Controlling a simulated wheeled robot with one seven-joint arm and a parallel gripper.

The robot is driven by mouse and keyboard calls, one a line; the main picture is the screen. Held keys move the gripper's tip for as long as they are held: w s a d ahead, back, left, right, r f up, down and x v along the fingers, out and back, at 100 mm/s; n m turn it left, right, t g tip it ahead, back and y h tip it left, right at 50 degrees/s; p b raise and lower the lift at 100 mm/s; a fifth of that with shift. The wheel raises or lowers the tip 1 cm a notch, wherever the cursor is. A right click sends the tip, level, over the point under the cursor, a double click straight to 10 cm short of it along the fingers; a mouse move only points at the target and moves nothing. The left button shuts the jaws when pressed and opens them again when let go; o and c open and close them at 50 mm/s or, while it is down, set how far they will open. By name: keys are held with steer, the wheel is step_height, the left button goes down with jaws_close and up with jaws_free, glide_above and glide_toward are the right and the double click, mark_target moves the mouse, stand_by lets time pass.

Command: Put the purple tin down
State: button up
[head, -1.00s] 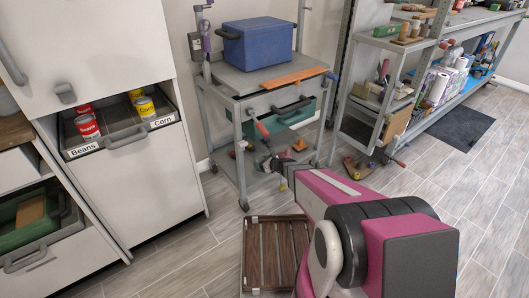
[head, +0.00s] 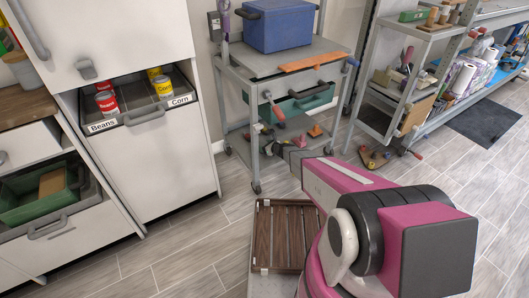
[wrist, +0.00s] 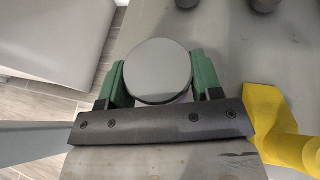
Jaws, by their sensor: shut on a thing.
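The purple tin (wrist: 180,98) is between my gripper's green fingers in the wrist view. Its round grey top faces the camera, and only a sliver of purple side shows below it. My gripper (wrist: 160,82) is shut on it, one finger on each side. A grey shelf surface (wrist: 235,45) lies beneath; whether the tin touches it I cannot tell. In the head view my arm reaches to the low shelf of the grey rolling rack (head: 232,75). The gripper (head: 270,148) is small there, and I cannot make out the tin.
A yellow object (wrist: 275,115) is close to the right of my gripper. Two dark round things (wrist: 262,4) stand farther off on the surface. An orange piece (head: 315,131) lies on the low shelf. Above are a green bin (head: 305,102) and a blue box (head: 280,28). A slatted crate (head: 262,235) is on the near side.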

steer(key=shift+f, duration=1.95)
steer(key=shift+f, duration=0.2)
steer(key=o, duration=1)
steer(key=shift+r, duration=0.15)
